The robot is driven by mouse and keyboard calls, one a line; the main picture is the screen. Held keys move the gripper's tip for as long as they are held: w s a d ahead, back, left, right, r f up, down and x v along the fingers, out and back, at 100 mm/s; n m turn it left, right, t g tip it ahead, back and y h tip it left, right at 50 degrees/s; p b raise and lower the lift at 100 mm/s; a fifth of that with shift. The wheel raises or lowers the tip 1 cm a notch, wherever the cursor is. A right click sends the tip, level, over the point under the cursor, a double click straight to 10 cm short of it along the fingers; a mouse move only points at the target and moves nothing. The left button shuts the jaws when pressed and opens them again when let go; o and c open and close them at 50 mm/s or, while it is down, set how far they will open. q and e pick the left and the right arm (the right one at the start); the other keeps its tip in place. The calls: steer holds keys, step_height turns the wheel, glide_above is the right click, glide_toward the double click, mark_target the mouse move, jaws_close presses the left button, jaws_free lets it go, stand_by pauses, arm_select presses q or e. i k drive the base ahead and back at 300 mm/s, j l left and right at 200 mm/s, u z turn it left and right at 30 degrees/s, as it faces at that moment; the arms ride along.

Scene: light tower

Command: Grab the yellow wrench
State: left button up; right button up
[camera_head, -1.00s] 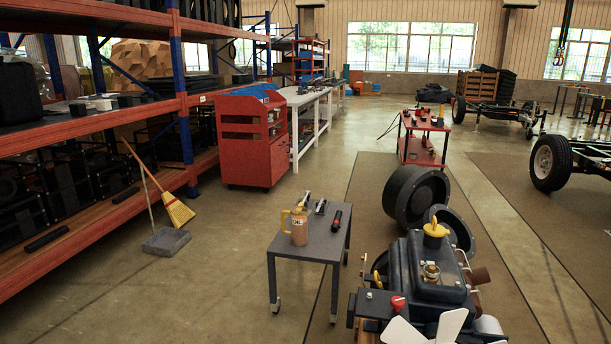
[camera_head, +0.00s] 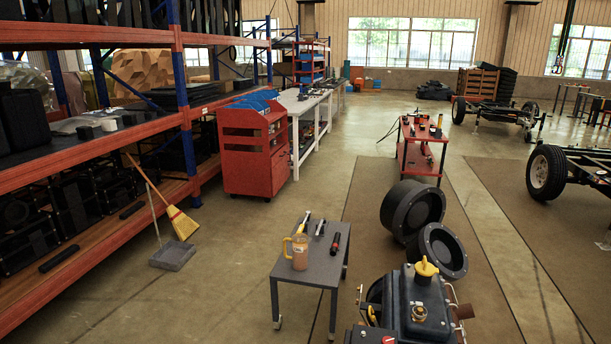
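A small grey table (camera_head: 318,272) stands at the lower middle of the head view. On it are an orange mug (camera_head: 299,256), a slim tool with a yellowish part (camera_head: 304,224), a dark tool with a pale end (camera_head: 320,227) and a red-and-black handled tool (camera_head: 335,243). The slim yellowish tool may be the yellow wrench, but it is too small to tell. Neither of my grippers is in view.
An engine block (camera_head: 418,308) stands right of the table, with dark wheels (camera_head: 412,208) behind it. A broom (camera_head: 180,222) and dustpan (camera_head: 173,256) are by the shelves (camera_head: 100,218) at left. Open floor (camera_head: 235,225) lies between shelves and table.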

mark_target(308, 213)
steer(key=i+j+u, duration=0.75)
steer(key=i, duration=0.25)
steer(key=i+j, duration=0.1)
steer(key=i, duration=0.5)
steer(key=i+j, duration=0.15)
steer(key=i, duration=0.4)
steer(key=i+j, duration=0.1)
steer(key=i, duration=0.5)
steer(key=i+j, duration=0.1)
steer(key=i, duration=0.45)
steer(key=i+l+z, duration=0.1)
steer(key=i+z, duration=0.25)
steer(key=i, duration=0.15)
steer(key=i+z, duration=0.35)
steer(key=i, duration=0.15)
steer(key=i+j+z, duration=0.2)
steer(key=i+z, duration=0.2)
steer(key=i+j+z, duration=0.35)
steer(key=i, duration=0.25)
steer(key=i+j+z, duration=0.1)
steer(key=i+z, duration=0.2)
steer(key=z, duration=0.15)
steer(key=i+j+z, duration=0.15)
steer(key=i+z, duration=0.25)
steer(key=i+j+z, duration=0.15)
steer(key=z, duration=0.3)
steer(key=i+j+z, duration=0.15)
steer(key=j+z, duration=0.25)
steer(key=i+j+z, duration=0.15)
steer(key=j+z, duration=0.3)
